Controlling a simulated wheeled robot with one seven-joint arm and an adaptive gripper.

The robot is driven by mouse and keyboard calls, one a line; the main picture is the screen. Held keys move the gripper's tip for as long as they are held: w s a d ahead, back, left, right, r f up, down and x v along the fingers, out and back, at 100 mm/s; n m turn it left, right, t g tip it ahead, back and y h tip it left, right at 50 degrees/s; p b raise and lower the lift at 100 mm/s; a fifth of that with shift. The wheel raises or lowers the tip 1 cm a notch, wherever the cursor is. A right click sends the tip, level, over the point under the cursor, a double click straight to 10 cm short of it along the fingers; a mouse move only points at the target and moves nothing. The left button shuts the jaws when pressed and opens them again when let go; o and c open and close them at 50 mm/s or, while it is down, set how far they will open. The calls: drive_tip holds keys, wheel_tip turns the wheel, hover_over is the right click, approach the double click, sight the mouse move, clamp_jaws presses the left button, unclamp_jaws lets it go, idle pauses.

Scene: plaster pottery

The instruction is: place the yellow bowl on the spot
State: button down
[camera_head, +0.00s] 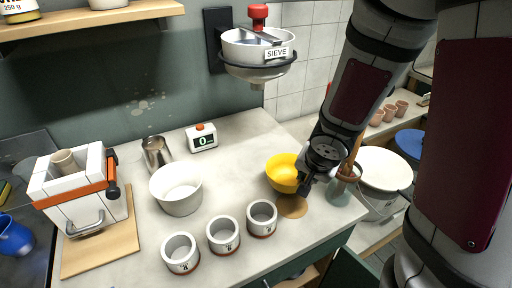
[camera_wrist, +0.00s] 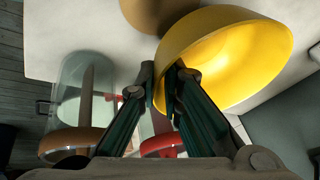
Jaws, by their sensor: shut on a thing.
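The yellow bowl (camera_head: 283,172) is at the right part of the counter, and it also shows large in the wrist view (camera_wrist: 235,58). My gripper (camera_head: 303,185) is at its right side. In the wrist view my gripper (camera_wrist: 163,78) is shut on the bowl's rim, one finger inside and one outside. The spot, a flat round tan patch (camera_head: 292,207), lies just in front of the bowl in the head view. The bowl appears to overlap the spot's far edge there. I cannot tell whether the bowl touches the counter.
A glass jar with wooden tools (camera_head: 340,191) stands close right of my gripper. Several white cups (camera_head: 223,235) and a white bowl (camera_head: 176,190) stand to the left. A sieve (camera_head: 258,52) hangs above the counter. A lidded bucket (camera_head: 383,170) stands beyond the counter's right edge.

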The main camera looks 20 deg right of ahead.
drive_tip(key=w+a+p, duration=0.1)
drive_tip(key=w+p, duration=0.1)
drive_tip(key=w, duration=0.4)
drive_tip(key=w+a+p, duration=0.1)
drive_tip(key=w+p, duration=0.1)
drive_tip(key=w, duration=0.3)
drive_tip(key=w+a+p, duration=0.1)
drive_tip(key=w+p, duration=0.1)
drive_tip(key=w, duration=0.4)
drive_tip(key=shift+w+a, duration=0.2)
drive_tip(key=shift+w, duration=0.1)
drive_tip(key=shift+f+p, duration=0.45)
drive_tip(key=shift+f, duration=1.3)
drive_tip(key=shift+f, duration=0.1)
drive_tip(key=c, duration=1.7)
unclamp_jaws()
